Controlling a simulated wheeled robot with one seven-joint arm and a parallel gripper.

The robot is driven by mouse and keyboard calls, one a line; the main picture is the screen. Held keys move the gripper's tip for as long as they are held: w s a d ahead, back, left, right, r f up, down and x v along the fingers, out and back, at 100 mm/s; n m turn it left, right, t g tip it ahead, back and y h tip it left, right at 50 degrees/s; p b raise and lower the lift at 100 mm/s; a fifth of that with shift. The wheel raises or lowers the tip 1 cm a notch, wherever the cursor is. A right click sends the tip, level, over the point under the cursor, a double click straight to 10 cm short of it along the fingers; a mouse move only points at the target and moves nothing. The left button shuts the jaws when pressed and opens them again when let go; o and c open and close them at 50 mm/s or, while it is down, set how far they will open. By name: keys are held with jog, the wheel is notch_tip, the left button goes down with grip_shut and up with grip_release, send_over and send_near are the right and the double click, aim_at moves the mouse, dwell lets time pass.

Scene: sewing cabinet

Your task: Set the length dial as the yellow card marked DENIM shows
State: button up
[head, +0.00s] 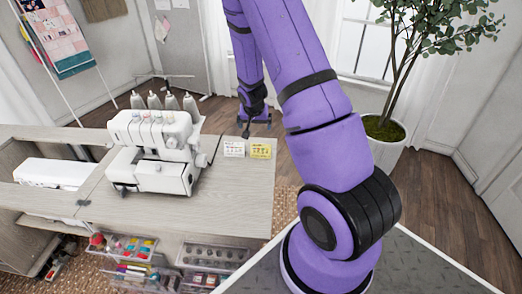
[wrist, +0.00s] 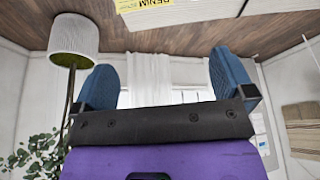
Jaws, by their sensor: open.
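The yellow card (head: 261,151) stands near the right end of the cabinet top, and its writing is too small to read in the head view. In the wrist view, a strip of the yellow card (wrist: 150,4) marked DENIM shows at the top edge, mostly cut off. The white sewing machine (head: 158,150) stands left of the cards. I cannot make out which of its knobs is the length dial. My gripper (head: 256,119) is beyond the cabinet's far edge, behind the cards. Its blue fingers (wrist: 164,78) are wide apart with nothing between them.
A white card (head: 233,148) stands beside the yellow one. Thread cones (head: 171,102) rise behind the machine. The cabinet top (head: 235,200) is clear in front of the cards. A potted plant (head: 384,128) stands at right. Clear drawers (head: 205,253) sit below the top.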

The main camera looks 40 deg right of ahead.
send_near(261, 146)
jog(key=w, duration=0.1)
jog(key=x, duration=0.6)
jog(key=shift+d, duration=0.4)
jog(key=shift+x, duration=2.55)
jog(key=shift+s+a+f, duration=0.1)
jog(key=shift+s, duration=0.1)
jog(key=c, duration=0.5)
